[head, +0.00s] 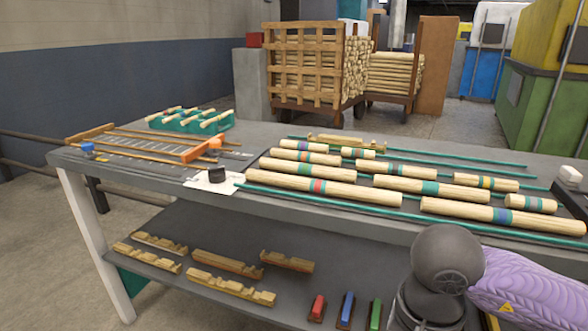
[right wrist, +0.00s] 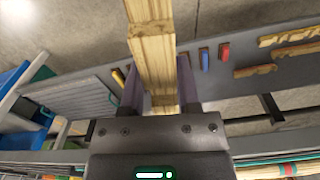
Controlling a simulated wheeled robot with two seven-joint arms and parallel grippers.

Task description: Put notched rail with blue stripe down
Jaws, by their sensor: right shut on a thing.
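In the right wrist view, my right gripper (right wrist: 159,88) is shut on a pale wooden rail (right wrist: 152,50). The rail stands out between the two fingers and runs off the top of the view. A step shows near its lower end; no blue stripe shows on the visible face. In the head view, my right arm comes in at the lower right, its gripper out of frame. On the lower shelf (head: 190,222), a blue-topped block (head: 347,308) sits between a red-topped block (head: 318,307) and a green-topped block (head: 375,313). My left gripper is not in view.
Several notched rails, one a long rail (head: 230,287), lie on the shelf's left part. The tabletop above holds striped round logs (head: 315,186), green rods (head: 310,208), a wooden frame (head: 140,143) and a teal rack (head: 190,122). Bare shelf lies around the coloured blocks.

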